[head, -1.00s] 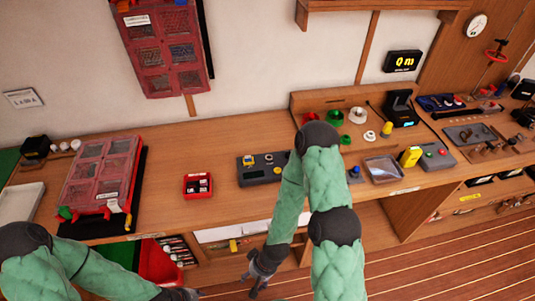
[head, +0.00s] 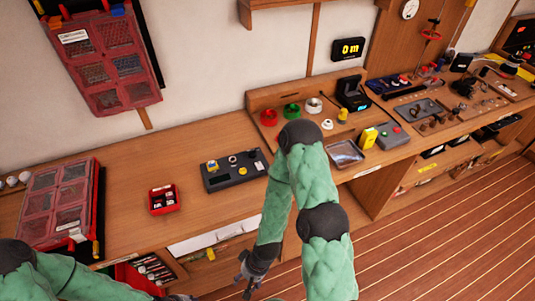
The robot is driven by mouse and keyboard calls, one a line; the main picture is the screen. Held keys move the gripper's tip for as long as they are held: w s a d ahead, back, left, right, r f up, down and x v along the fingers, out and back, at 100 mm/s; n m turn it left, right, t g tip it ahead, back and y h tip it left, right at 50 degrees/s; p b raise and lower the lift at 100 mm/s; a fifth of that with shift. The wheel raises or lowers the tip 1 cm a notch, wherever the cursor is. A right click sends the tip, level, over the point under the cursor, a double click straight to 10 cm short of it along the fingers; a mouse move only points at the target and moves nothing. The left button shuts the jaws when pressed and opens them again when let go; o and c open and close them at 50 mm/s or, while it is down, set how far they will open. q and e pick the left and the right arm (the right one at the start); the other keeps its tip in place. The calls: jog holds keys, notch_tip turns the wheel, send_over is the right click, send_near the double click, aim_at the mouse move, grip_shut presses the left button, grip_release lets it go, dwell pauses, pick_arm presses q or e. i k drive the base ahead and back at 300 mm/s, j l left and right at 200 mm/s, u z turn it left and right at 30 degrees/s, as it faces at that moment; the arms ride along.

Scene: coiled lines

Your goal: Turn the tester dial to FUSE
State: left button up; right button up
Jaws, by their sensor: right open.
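A dark grey box with a small screen and knobs (head: 234,170), which looks like the tester, lies on the wooden bench left of my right arm. A yellow-and-blue piece sits at its left end, with a round light part beside it. The dial lettering is too small to read. My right gripper (head: 247,283) is open and hangs low in front of the bench edge, below the box and apart from it. My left gripper (head: 182,298) barely shows at the bottom edge, and its jaws cannot be made out.
A small red tray (head: 164,199) stands left of the box. A red compartment case (head: 58,205) lies at the far left. A metal tray (head: 346,154), a yellow item (head: 368,138) and red, green and white rings stand to the right. An open drawer is below the bench.

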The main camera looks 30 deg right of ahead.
aim_at(252, 154)
jog(key=z, duration=0.85)
